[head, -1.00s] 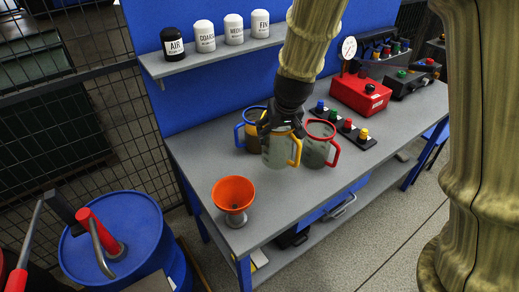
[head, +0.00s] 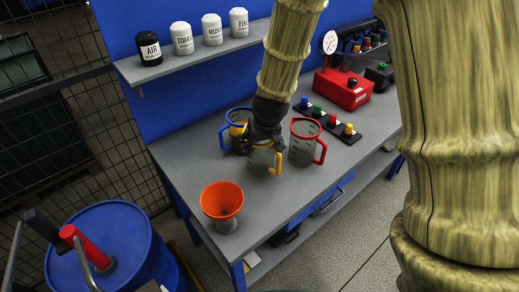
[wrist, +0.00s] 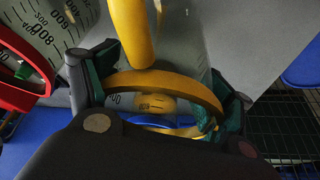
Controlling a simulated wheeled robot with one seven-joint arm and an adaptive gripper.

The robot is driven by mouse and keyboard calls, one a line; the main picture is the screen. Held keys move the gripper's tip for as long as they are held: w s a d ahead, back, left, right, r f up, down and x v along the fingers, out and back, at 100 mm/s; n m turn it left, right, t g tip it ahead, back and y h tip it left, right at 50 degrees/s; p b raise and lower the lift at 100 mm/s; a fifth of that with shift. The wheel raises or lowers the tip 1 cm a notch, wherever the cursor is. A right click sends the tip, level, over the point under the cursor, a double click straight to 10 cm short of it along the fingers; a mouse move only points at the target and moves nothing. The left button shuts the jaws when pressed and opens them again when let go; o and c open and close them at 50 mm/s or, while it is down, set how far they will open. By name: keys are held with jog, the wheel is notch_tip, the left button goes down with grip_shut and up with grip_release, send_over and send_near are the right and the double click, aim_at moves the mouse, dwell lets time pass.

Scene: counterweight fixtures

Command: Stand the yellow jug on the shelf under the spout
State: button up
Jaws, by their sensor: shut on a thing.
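The yellow jug (head: 261,160), a clear measuring jug with a yellow rim and handle, is between the blue jug (head: 228,142) and the red jug (head: 302,151) at the workbench. My gripper (head: 264,143) is over its top. In the wrist view my gripper (wrist: 160,97) has one finger on each side of the yellow jug's rim (wrist: 180,85) and is shut on the jug. The jug looks upright; I cannot tell whether its base touches the bench. No spout can be made out in these views.
An orange funnel (head: 222,203) stands on the bench (head: 290,205) in front. Colored knobs (head: 333,121) and a red box (head: 343,89) are right and behind. A wall shelf (head: 190,52) holds labeled canisters. A blue drum (head: 120,232) stands at lower left.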

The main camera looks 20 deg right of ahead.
jog(key=shift+s+f, duration=0.3)
jog(key=shift+f, duration=0.1)
jog(key=shift+o, duration=0.2)
jog(key=x, duration=0.2)
jog(key=shift+f, duration=0.3)
jog(key=shift+s+r, duration=0.2)
jog(key=shift+s, duration=0.05)
jog(key=shift+w+f, duration=0.1)
jog(key=shift+f, duration=0.05)
jog(key=o, duration=1)
jog(key=shift+w, duration=0.1)
